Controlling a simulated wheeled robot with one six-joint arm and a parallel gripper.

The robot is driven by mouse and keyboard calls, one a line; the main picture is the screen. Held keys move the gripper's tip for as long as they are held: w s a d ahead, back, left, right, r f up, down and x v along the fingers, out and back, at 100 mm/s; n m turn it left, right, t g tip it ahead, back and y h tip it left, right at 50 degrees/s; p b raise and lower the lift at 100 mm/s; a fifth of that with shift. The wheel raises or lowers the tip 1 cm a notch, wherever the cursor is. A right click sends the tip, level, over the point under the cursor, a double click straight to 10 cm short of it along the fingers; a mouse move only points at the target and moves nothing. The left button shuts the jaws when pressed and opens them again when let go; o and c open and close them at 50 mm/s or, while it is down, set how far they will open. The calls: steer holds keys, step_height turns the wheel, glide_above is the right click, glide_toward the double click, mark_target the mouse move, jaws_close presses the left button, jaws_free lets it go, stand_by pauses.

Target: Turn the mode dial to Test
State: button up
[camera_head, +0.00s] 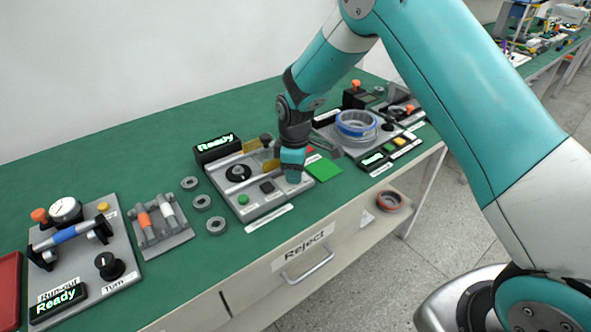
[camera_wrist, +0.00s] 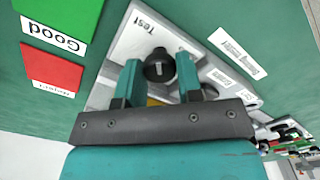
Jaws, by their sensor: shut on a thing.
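The mode dial (camera_wrist: 160,66) is a black round knob with a short pale mark on its face, in the middle of the wrist view. A "Test" label (camera_wrist: 144,23) is printed on the grey plate (camera_wrist: 125,45), up and left of the dial. My gripper (camera_wrist: 158,74) has one teal finger on each side of the dial and is shut on it. In the head view my gripper (camera_head: 292,178) points down at the right part of the plate and hides the dial. Another label (camera_wrist: 215,77), too small to read surely, lies right of the dial.
Left of my gripper are a black round part (camera_head: 238,172), a green button (camera_head: 243,199) and a "Ready" display (camera_head: 217,148). A green "Good" pad (camera_wrist: 62,14) and a red "Reject" pad (camera_wrist: 52,68) lie beside the plate. Several grey rings (camera_head: 202,202) lie farther left.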

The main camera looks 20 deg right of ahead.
steer(key=shift+w+d, duration=0.1)
stand_by(0.3)
steer(key=o, duration=0.9)
step_height(320, 180, up, 18)
steer(key=shift+f+b, duration=0.25)
steer(key=shift+b, duration=0.3)
